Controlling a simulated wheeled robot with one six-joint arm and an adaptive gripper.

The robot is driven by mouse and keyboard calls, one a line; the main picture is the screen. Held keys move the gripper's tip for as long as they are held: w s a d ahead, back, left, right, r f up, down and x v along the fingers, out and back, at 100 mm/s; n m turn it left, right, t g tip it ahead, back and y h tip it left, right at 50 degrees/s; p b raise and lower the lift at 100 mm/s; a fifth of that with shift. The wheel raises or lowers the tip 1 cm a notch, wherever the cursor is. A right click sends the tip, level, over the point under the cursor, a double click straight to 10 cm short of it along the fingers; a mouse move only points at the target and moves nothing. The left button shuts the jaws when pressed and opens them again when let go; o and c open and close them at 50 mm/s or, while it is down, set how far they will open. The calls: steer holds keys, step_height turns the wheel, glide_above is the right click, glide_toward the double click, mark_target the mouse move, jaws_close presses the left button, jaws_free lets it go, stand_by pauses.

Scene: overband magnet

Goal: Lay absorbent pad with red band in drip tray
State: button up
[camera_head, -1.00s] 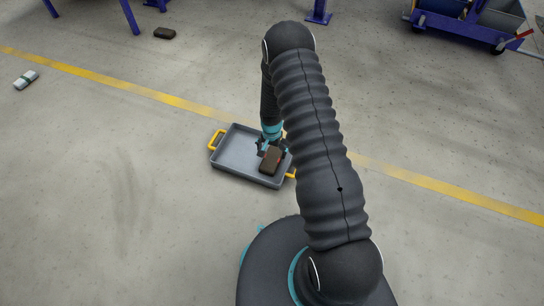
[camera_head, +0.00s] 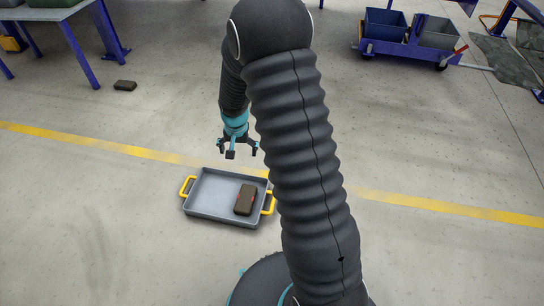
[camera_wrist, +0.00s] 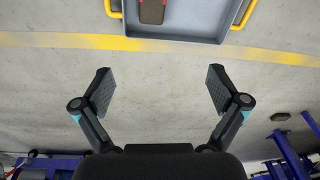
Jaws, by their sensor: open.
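The grey drip tray (camera_head: 207,211) with yellow handles lies on the floor, close to the yellow line. A dark brown pad (camera_head: 245,200) with red at its edges lies inside, toward the tray's right end. My gripper (camera_head: 238,150) is open and empty, in the air above and behind the tray, apart from the pad. In the wrist view the open fingers (camera_wrist: 160,90) have bare floor between them. The pad (camera_wrist: 152,11) and tray (camera_wrist: 175,34) show at the top edge there, partly cut off.
Another dark block (camera_head: 125,85) lies on the floor at the back left, near a blue-legged table (camera_head: 60,14). A blue cart (camera_head: 410,48) with bins stands at the back right. The floor around the tray is clear.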

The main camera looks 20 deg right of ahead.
steer(key=s+r+n+t, duration=0.1)
steer(key=s+r, duration=0.5)
steer(key=r, duration=0.4)
steer(key=s+r+n+t, duration=0.15)
steer(key=s+r, duration=0.35)
steer(key=r, duration=0.6)
steer(key=s+r+n+t, duration=0.1)
steer(key=s+r, duration=0.3)
steer(key=s, duration=0.5)
steer(key=s+r+n, duration=0.2)
steer(key=s+r, duration=0.1)
steer(key=s, duration=0.6)
steer(key=shift+s+a+r+t, duration=0.15)
steer(key=shift+s+r+t, duration=0.15)
steer(key=shift+r+t, duration=0.1)
